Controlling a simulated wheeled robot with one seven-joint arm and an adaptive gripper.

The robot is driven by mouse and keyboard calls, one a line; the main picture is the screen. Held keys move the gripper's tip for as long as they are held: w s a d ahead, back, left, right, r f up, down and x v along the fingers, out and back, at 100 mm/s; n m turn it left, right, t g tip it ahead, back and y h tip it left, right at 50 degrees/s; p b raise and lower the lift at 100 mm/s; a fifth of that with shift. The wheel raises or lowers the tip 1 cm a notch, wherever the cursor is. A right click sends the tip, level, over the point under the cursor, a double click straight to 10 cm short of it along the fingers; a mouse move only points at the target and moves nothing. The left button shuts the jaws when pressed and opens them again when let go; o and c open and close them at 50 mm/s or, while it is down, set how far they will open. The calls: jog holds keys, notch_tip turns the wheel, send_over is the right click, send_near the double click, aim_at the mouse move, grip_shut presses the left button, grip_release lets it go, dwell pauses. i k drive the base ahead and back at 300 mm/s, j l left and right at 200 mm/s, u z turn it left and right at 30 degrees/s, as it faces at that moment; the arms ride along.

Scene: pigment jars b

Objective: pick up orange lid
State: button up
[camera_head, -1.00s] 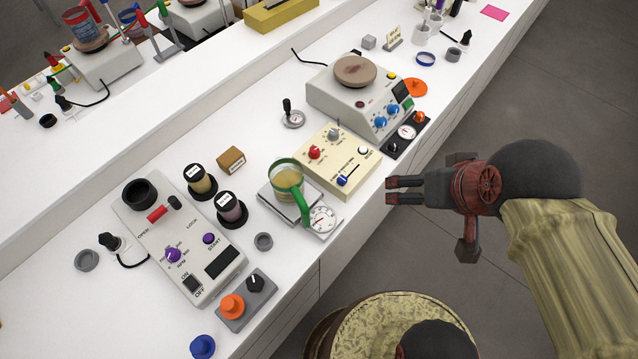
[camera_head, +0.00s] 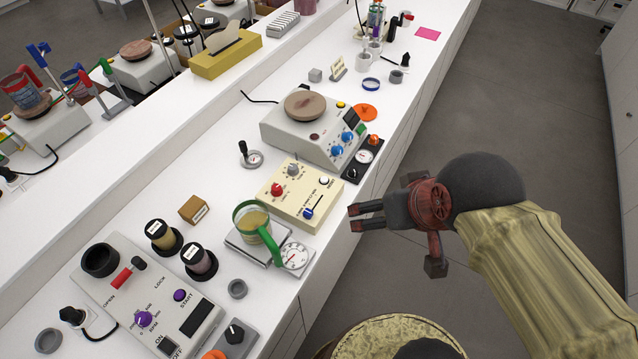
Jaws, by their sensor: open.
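The orange lid (camera_head: 366,112) is a flat orange disc lying on the white bench, just beyond the right back corner of the hotplate stirrer (camera_head: 318,137). Part of its near edge is hidden by the stirrer. My gripper (camera_head: 352,218) is open and empty. Its two dark fingers point left, beside the bench's front edge and right of the cream control box. It is well nearer than the lid and apart from it.
A small black panel with a gauge (camera_head: 362,158) stands between my gripper and the lid. A cream control box (camera_head: 300,195) and a scale with a green-handled beaker (camera_head: 257,228) stand left. The floor at right is clear.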

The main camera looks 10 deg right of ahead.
aim_at(366, 112)
jog(key=i+l, duration=0.15)
jog(key=l, duration=0.25)
jog(key=i+l, duration=0.2)
jog(key=l, duration=0.2)
jog(key=i+l, duration=0.15)
jog(key=l, duration=0.3)
jog(key=i+l+z, duration=0.1)
jog(key=l, duration=0.3)
jog(key=i, duration=0.1)
